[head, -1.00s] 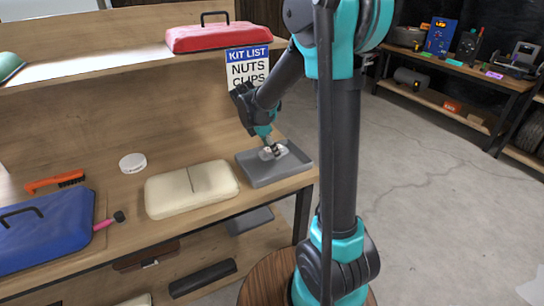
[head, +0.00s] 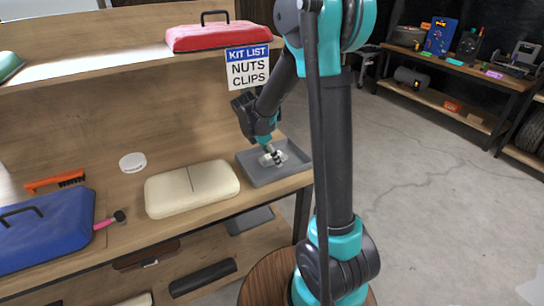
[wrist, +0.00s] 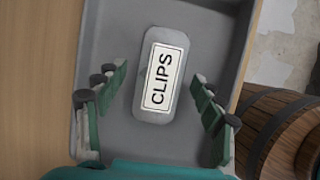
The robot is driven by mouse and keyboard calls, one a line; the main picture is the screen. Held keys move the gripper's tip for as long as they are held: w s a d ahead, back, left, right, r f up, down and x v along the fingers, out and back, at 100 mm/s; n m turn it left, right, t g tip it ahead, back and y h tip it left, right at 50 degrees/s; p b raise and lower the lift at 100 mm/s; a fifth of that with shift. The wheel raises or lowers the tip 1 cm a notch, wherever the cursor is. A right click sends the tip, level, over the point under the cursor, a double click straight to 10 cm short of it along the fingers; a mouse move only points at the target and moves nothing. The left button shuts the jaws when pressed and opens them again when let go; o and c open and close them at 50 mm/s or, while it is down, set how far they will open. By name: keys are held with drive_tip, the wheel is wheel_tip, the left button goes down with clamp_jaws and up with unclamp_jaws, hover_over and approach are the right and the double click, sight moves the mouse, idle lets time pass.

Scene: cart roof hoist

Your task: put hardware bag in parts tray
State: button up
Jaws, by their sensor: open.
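The grey parts tray (head: 262,180) stands on the right end of the workbench; its rim and floor also show in the wrist view (wrist: 205,30). A small grey bag with a white label reading CLIPS (wrist: 160,76) lies inside the tray, flat on its floor as far as I can tell. My gripper (wrist: 158,100) is open above the tray, its two fingers spread on either side of the bag's lower end and apart from it. In the head view my gripper (head: 274,158) is small and partly covers the bag.
A kit list sign (head: 247,70) reads NUTS and CLIPS. A red case (head: 212,37) sits on the shelf above.

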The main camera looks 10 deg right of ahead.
drive_tip(key=shift+r, duration=0.1)
drive_tip(key=v, duration=1.2)
drive_tip(key=s+d+f+m+t+y, duration=0.1)
drive_tip(key=s+d+f+m, duration=0.2)
drive_tip(key=s+m, duration=0.4)
drive_tip(key=s+d+f+m+t+y, duration=0.1)
drive_tip(key=s+d+f+m, duration=0.1)
drive_tip(key=s+f+m, duration=0.3)
drive_tip(key=s+d+f+m+y, duration=0.2)
drive_tip(key=s+f+m, duration=0.3)
drive_tip(key=s+m, duration=0.4)
drive_tip(key=shift+d+m+t, duration=0.3)
drive_tip(key=shift+d+t, duration=0.1)
drive_tip(key=shift+d, duration=0.45)
drive_tip(key=shift+w+r, duration=0.1)
drive_tip(key=shift+c, duration=0.6)
